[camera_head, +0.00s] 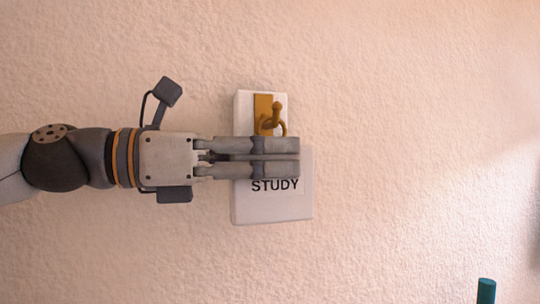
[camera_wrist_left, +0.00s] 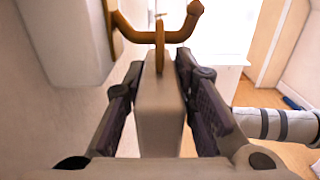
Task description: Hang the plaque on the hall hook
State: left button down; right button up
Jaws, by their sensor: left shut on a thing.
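The white plaque (camera_head: 272,208), lettered "STUDY", is upright against the textured wall in the head view. My left gripper (camera_head: 296,158) comes in from the left and is shut on its upper part, covering some of it. In the left wrist view the plaque (camera_wrist_left: 160,118) shows edge-on between the fingers (camera_wrist_left: 158,95). A thin brass loop (camera_wrist_left: 159,45) stands on its top edge. The brass hook (camera_head: 264,112) is just above the gripper; it also shows in the left wrist view (camera_wrist_left: 184,33). Loop and hook overlap there; I cannot tell whether the loop is around the hook. My right gripper is not in view.
The hook is mounted on a white block (camera_head: 243,112) on the wall. The wall around it is bare. A teal object (camera_head: 487,291) stands at the lower right of the head view. A wooden floor (camera_wrist_left: 262,97) shows beyond the gripper in the left wrist view.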

pick_arm(q)
jog(key=c, duration=1.2)
grip_release()
jog(key=shift+c, duration=0.2)
jog(key=v, duration=1.2)
